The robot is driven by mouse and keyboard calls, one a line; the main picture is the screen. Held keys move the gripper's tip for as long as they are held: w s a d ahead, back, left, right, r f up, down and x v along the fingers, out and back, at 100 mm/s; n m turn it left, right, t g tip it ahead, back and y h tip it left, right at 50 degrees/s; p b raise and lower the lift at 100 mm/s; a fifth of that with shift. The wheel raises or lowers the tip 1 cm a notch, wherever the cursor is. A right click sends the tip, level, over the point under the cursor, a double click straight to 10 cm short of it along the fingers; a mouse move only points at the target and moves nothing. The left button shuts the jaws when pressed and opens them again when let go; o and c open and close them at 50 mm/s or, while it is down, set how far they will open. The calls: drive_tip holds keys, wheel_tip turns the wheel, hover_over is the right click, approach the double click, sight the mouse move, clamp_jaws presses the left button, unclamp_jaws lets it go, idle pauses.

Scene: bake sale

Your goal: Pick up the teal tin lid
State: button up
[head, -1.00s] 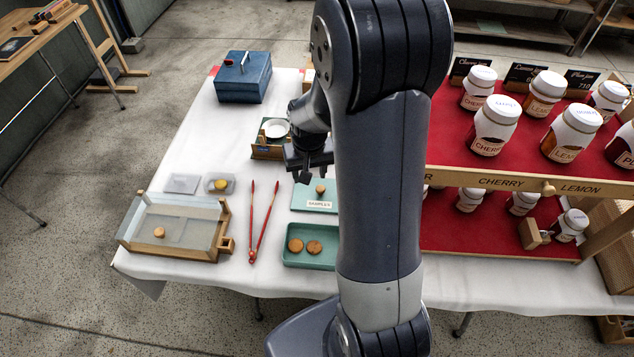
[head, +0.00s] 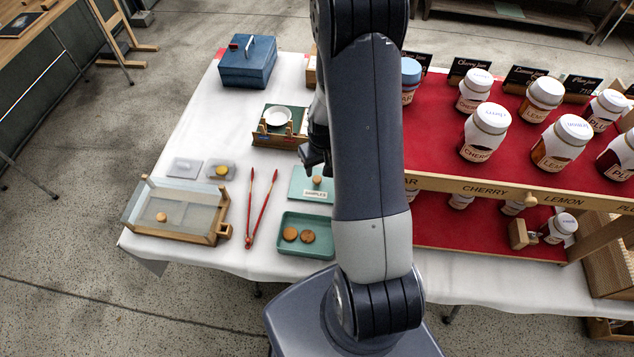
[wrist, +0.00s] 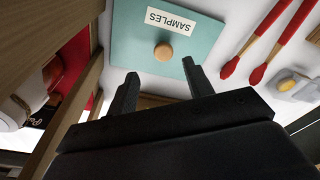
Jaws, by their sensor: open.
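The teal tin lid (head: 301,184) is a flat square with a round wooden knob and a white SAMPLES label. It lies on the white tablecloth behind the teal tin (head: 283,248), which holds two round biscuits. My arm hides part of the lid's right side in the head view. In the wrist view the lid (wrist: 132,40) lies ahead of my gripper (wrist: 159,72). The gripper is open and empty, with the knob between and just beyond its fingertips in that picture. In the head view my gripper (head: 308,160) is just behind the lid, mostly hidden by my arm.
Red tongs (head: 262,208) lie left of the lid, beside a wood-framed clear case (head: 178,208). A wooden stand with a white dish (head: 278,116) and a blue box (head: 247,64) are farther back. The red jam-jar shelf (head: 470,236) stands close on the right.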

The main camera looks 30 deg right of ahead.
sight(317, 178)
drive_tip(key=shift+a+f, duration=0.15)
drive_tip(key=shift+f, duration=0.45)
drive_tip(key=shift+w+a+f+p, duration=0.15)
drive_tip(key=shift+f+p, duration=0.5)
drive_tip(key=shift+f, duration=1.35)
drive_tip(key=shift+c, duration=0.6)
drive_tip(key=c, duration=0.9)
